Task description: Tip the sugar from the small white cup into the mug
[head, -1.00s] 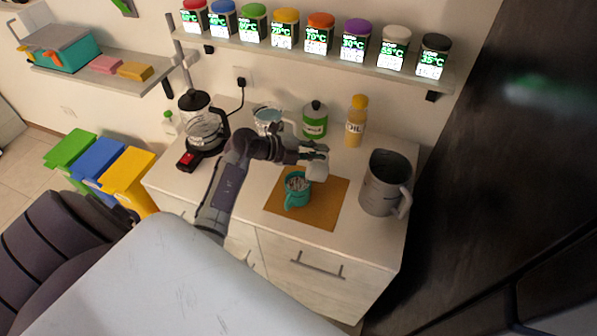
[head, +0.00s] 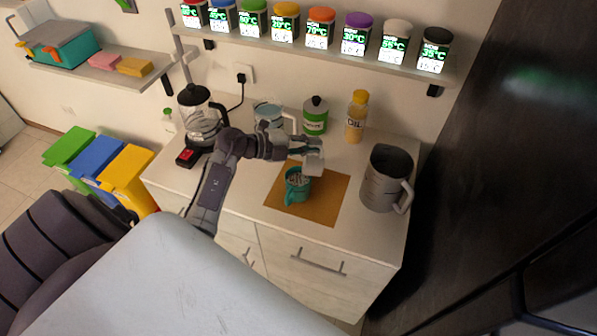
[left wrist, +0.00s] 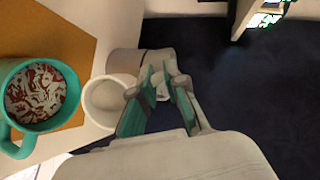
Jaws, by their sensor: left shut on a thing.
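The teal mug (head: 296,186) stands upright on the orange-brown mat (head: 325,205). The small white cup (head: 314,163) is held at the mug's upper right in the head view. In the left wrist view the cup (left wrist: 108,101) has its opening towards the camera, just right of the mug; its inside is pale, and I cannot tell if sugar is in it. My left gripper (left wrist: 157,88) is shut on the cup at its side. My right gripper is not in view.
A grey pitcher (head: 384,180) stands right of the mat. An oil bottle (head: 356,117), a green canister (head: 315,117) and a glass jug (head: 268,116) stand behind. The counter front is mostly clear.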

